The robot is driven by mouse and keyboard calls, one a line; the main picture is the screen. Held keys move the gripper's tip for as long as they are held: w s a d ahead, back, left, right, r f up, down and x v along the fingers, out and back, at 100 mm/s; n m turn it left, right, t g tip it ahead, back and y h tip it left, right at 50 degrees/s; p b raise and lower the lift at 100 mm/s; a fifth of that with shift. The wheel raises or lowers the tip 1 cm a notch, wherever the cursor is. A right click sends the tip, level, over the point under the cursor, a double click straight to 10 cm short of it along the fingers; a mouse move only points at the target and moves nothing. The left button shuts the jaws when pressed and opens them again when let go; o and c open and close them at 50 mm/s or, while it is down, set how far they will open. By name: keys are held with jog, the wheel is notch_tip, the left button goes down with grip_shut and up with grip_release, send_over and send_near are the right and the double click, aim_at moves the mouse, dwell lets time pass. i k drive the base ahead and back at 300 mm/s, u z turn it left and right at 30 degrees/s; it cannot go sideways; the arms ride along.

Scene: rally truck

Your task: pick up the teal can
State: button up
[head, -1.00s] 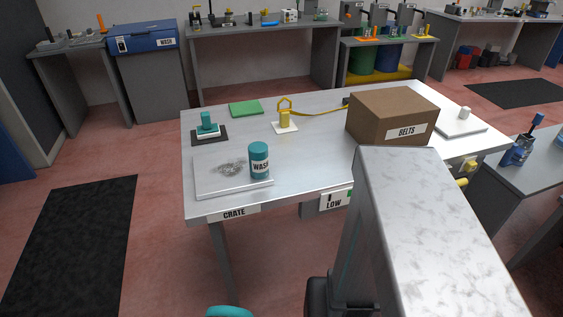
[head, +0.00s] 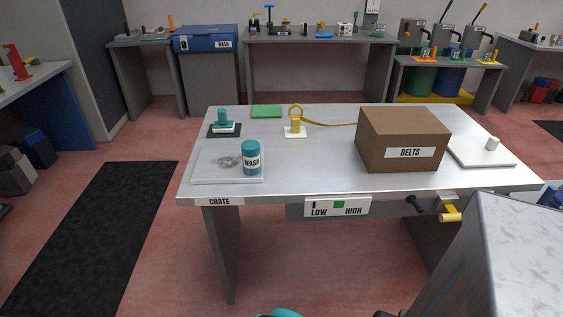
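The teal can (head: 251,158), labelled WASH with a white band, stands upright at the right edge of a pale flat tray (head: 205,165) on the front left of the metal table. Nothing touches it from above. My gripper is not clearly seen; only a teal rounded piece shows at the bottom edge, and I cannot tell what it is. A large grey marbled part, likely my own arm or column, fills the lower right corner.
A brown BELTS box (head: 402,138) stands right of centre on the table (head: 310,170). A yellow strapped fixture (head: 296,126), a green pad (head: 267,111) and a teal-handled stamp-like object (head: 223,123) sit behind the can. A yellow handle (head: 451,217) juts from the front. The table's middle is clear.

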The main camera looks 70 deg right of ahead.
aim_at(251, 150)
jog(key=z, duration=0.1)
jog(key=k, duration=0.9)
jog(key=z, duration=0.1)
